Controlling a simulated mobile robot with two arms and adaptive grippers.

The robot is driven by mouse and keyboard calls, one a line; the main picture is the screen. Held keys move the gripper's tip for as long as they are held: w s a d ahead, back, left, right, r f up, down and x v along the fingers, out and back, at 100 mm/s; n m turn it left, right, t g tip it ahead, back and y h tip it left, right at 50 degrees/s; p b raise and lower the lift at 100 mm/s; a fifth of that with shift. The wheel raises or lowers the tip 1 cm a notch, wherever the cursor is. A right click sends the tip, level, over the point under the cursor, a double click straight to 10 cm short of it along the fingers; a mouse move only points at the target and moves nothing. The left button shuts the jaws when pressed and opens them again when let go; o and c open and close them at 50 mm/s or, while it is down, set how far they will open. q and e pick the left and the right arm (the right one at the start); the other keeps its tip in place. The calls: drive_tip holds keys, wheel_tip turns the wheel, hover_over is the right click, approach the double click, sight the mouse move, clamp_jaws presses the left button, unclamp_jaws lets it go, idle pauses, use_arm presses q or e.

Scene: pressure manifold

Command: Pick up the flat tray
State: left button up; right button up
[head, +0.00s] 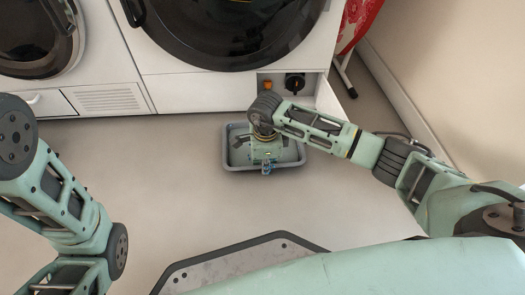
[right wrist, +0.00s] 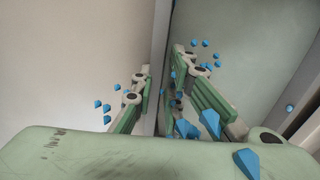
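The flat tray (head: 228,152) is a shallow grey rectangular tray lying on the floor in front of the washing machine. My right gripper (head: 266,168) reaches down over the tray's near side and hides part of its inside. In the right wrist view, the two fingers of my right gripper (right wrist: 162,85) stand apart, on either side of a pale upright strip that looks like the tray wall (right wrist: 161,50). I see no clear contact between fingers and wall. Small blue pieces (right wrist: 210,122) show around the fingers. My left gripper is out of view.
The white washing machine (head: 200,95) stands just behind the tray, with an open lower compartment holding an orange cap (head: 267,86) and a black knob (head: 295,82). A red item (head: 357,22) is at the right by the wall. The floor left of the tray is clear.

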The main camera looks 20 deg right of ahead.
clamp_jaws()
idle(0.4)
drive_tip(key=shift+r, duration=0.15)
wheel_tip(320, 180, up, 4)
drive_tip(key=p, duration=0.4)
drive_tip(key=s+a+r+p, duration=0.6)
drive_tip(key=s+a+p, duration=0.1)
drive_tip(key=a+p, duration=0.1)
drive_tip(key=shift+s+a+r+p, duration=0.3)
drive_tip(key=shift+p, duration=0.05)
idle(0.7)
